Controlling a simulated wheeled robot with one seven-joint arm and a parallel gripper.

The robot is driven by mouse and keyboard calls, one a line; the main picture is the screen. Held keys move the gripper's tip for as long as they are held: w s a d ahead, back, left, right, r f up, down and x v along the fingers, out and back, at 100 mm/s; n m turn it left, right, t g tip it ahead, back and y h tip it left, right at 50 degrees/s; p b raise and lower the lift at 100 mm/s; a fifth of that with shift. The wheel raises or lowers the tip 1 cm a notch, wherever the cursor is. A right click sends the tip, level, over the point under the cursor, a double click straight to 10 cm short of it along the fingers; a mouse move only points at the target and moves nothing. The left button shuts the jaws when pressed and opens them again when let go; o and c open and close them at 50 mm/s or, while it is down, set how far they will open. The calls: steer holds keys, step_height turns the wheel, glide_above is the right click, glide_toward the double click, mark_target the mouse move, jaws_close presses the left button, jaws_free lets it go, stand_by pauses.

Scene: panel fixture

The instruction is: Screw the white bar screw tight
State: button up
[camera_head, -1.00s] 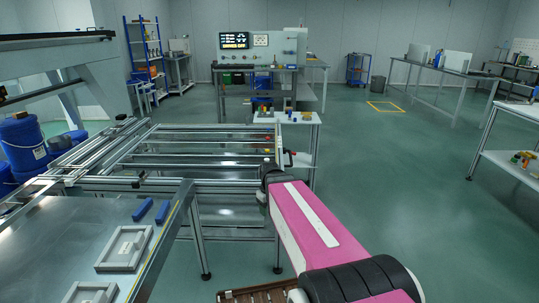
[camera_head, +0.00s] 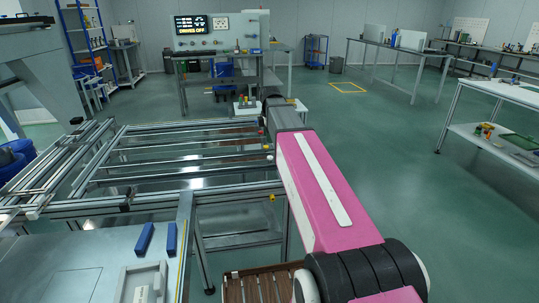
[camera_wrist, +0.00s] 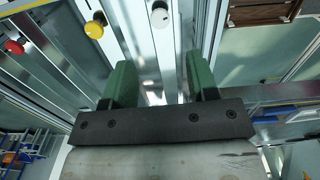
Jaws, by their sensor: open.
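In the wrist view, a round white knob (camera_wrist: 159,15), which I take for the white bar screw, stands on a metal rail at the top edge. A yellow knob (camera_wrist: 93,29) and a red knob (camera_wrist: 14,47) are to its left. My gripper (camera_wrist: 160,78) is open, with its two green fingers apart and nothing between them. The white knob is beyond the fingertips, roughly in line with the gap, not touching. In the head view, small knobs show on the aluminium frame (camera_head: 225,188) beside my pink arm, which hides the gripper.
Two blue blocks (camera_head: 145,238) and a grey tray (camera_head: 143,284) lie on the table at lower left. A brown slatted surface (camera_head: 258,287) is at the bottom. A panel bench (camera_head: 220,45) stands behind. Open floor lies to the right.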

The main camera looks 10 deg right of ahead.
mark_target(269, 157)
step_height(269, 157, down, 10)
steer(key=shift+r, duration=0.1)
stand_by(0.4)
steer(key=c, duration=0.9)
